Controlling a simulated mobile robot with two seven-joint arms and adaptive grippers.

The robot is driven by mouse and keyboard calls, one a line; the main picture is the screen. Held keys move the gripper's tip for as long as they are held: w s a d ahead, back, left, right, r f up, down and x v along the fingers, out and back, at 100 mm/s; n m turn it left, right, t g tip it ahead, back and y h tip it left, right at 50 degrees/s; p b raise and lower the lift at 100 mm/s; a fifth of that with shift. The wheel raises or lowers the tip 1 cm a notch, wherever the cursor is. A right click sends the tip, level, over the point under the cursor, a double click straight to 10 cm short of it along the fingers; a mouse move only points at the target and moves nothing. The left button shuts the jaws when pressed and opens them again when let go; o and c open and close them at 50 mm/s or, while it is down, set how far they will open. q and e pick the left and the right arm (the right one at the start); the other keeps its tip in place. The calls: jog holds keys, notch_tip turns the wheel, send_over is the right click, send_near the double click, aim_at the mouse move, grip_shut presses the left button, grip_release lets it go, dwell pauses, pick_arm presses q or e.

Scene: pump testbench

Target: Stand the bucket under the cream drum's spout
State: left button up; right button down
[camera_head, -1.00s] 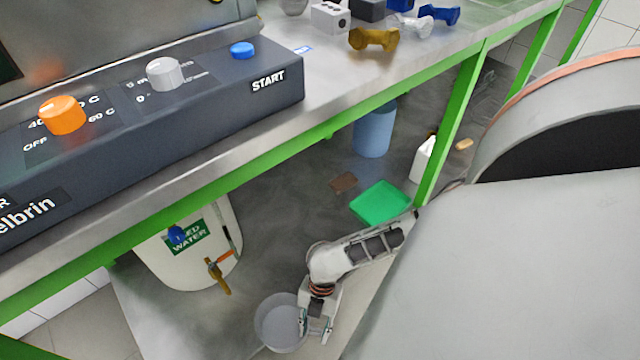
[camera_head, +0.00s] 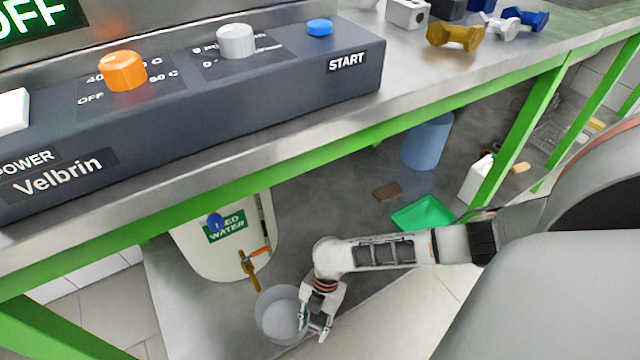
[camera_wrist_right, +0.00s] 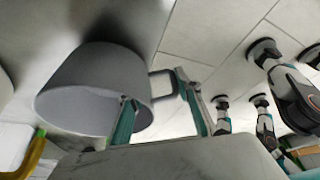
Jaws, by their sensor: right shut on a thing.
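The cream drum (camera_head: 200,255), with a green label, stands under the bench in the head view. Its brass spout (camera_head: 250,272) with an orange handle points down. Whether the bucket touches the floor is unclear. My right gripper (camera_head: 318,326) is shut on the bucket at its right side. In the right wrist view, the bucket (camera_wrist_right: 95,75) is beside the teal fingers (camera_wrist_right: 158,112), with its side handle near them. My left gripper is out of view.
The bench's green rail (camera_head: 340,160) and legs frame the space above my arm. A green tray (camera_head: 422,213), a brown block (camera_head: 388,191), a blue bin (camera_head: 427,140) and a white bottle (camera_head: 476,178) are farther right. Grey floor lies behind the bucket.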

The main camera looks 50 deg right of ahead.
jog(key=shift+w+a+f+b, duration=0.1)
jog(key=shift+w+a+b, duration=0.1)
jog(key=shift+w, duration=0.4)
jog(key=shift+w+a+f+b, duration=0.1)
jog(key=shift+w+b, duration=0.05)
jog(key=shift+w, duration=0.4)
jog(key=shift+w+a, duration=0.15)
jog(key=shift+w, duration=0.6)
jog(key=shift+w+a+b, duration=0.1)
jog(key=shift+w+b, duration=0.35)
jog(key=shift+w, duration=0.3)
jog(key=shift+w+a+f, duration=0.1)
jog(key=shift+w, duration=0.45)
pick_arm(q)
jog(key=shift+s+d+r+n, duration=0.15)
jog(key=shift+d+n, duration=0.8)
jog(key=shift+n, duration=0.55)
pick_arm(e)
jog(key=shift+w+a, duration=0.1)
jog(key=shift+w, duration=0.35)
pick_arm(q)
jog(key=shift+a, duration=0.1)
pick_arm(e)
jog(key=shift+f, duration=0.2)
jog(key=c, duration=1.4)
grip_release()
jog(key=shift+o, duration=0.2)
